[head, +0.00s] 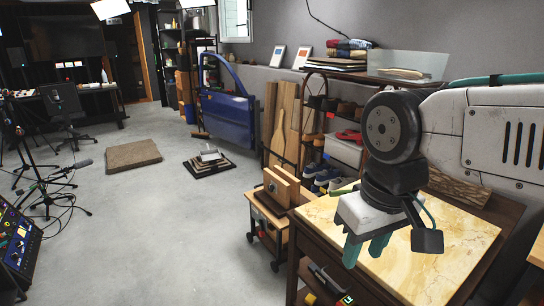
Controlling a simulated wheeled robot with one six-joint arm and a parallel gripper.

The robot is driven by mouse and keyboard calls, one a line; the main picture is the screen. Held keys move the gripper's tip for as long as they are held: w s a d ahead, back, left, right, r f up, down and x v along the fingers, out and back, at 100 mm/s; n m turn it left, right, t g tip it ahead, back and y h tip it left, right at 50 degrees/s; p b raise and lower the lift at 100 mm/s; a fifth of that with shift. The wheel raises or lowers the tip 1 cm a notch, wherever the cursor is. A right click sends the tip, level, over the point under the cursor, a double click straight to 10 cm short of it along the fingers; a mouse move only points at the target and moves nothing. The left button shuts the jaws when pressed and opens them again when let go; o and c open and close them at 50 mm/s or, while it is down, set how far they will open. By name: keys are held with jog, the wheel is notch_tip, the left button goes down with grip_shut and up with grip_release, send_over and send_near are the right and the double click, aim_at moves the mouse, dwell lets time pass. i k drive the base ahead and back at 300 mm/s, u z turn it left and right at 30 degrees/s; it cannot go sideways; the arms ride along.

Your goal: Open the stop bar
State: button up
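A blue car door (228,112) with an open window frame stands at the back, near the grey wall, left of the wooden boards. It is far from my gripper. No stop bar can be made out on it at this size. My gripper (366,252) points down over the marble-topped table at the right. Its two teal fingers are a little apart, with nothing visible between them.
The marble-topped table (455,238) fills the lower right. A small wheeled cart (262,215) with wooden blocks stands left of it. A low stack (209,166) and a brown mat (133,155) lie on the floor. Open grey floor (165,230) spans the middle. Stands and cables are at left.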

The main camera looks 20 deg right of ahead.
aim_at(277, 155)
jog(key=u, duration=0.15)
jog(key=i, duration=0.7)
jog(key=u, duration=0.4)
jog(key=i, duration=3.85)
jog(key=z, duration=0.85)
jog(key=i, duration=1.85)
jog(key=z, duration=1.1)
jog(key=i, duration=0.65)
jog(key=z, duration=0.15)
